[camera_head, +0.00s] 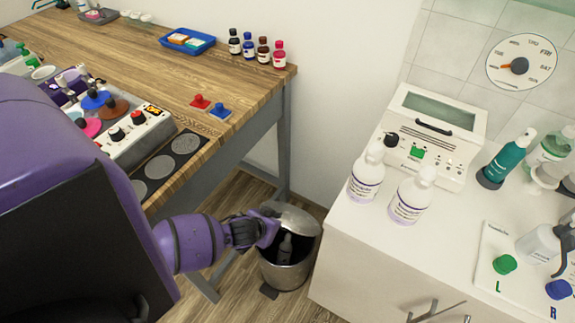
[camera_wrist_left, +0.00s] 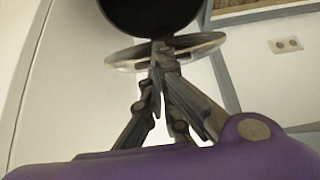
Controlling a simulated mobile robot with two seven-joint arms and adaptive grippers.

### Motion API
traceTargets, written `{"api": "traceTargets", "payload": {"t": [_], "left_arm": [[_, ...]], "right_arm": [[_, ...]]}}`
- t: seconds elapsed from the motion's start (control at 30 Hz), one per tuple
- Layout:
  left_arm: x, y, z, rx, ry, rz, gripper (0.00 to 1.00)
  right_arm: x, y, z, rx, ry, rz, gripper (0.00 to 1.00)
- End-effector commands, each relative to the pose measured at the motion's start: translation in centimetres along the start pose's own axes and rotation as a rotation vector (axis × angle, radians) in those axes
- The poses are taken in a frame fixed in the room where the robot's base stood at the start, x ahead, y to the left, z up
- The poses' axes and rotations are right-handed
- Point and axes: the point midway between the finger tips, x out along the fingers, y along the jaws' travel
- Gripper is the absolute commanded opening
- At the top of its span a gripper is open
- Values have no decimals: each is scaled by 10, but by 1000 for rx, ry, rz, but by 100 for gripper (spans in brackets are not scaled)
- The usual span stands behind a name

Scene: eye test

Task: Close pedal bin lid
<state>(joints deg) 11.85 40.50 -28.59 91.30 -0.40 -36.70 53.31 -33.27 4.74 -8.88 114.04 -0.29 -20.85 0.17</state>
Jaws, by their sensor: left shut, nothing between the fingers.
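The pedal bin (camera_head: 283,275) is a round metal bin standing on the floor between the wooden bench and the white cabinet. Its lid (camera_head: 297,217) is raised and tilted, with the dark inside showing below it. A grey shape inside the bin is too small to name. My left gripper (camera_head: 280,236) is at the bin's left side, by the raised lid; its fingers are partly hidden. In the wrist view the left gripper (camera_wrist_left: 160,52) is shut and empty, its fingertips overlapping a thin metal disc beside a dark round shape. I cannot tell whether they touch. My right gripper is not in view.
The wooden bench (camera_head: 150,57) and its grey leg (camera_head: 283,140) stand behind and left of the bin. The white cabinet (camera_head: 370,255) stands close on the right, with bottles and a white appliance (camera_head: 432,130) on top. A strip of floor (camera_head: 240,300) is free in front.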

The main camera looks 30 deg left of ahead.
Motion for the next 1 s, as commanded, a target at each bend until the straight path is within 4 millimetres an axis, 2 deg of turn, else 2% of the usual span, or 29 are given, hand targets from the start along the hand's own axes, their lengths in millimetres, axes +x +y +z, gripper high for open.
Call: {"api": "traceTargets", "payload": {"t": [0.03,0.2,0.4,0.7,1.0], "left_arm": [[7,-2,27,-12,19,0,0],[17,-7,60,-9,141,-3,0],[30,-9,94,-6,275,-5,0],[54,-10,141,-3,468,-6,0],[75,-10,169,6,584,-1,0]], "right_arm": [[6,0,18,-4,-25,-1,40],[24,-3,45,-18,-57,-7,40],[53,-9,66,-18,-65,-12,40],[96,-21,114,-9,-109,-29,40],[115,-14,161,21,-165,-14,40]]}}
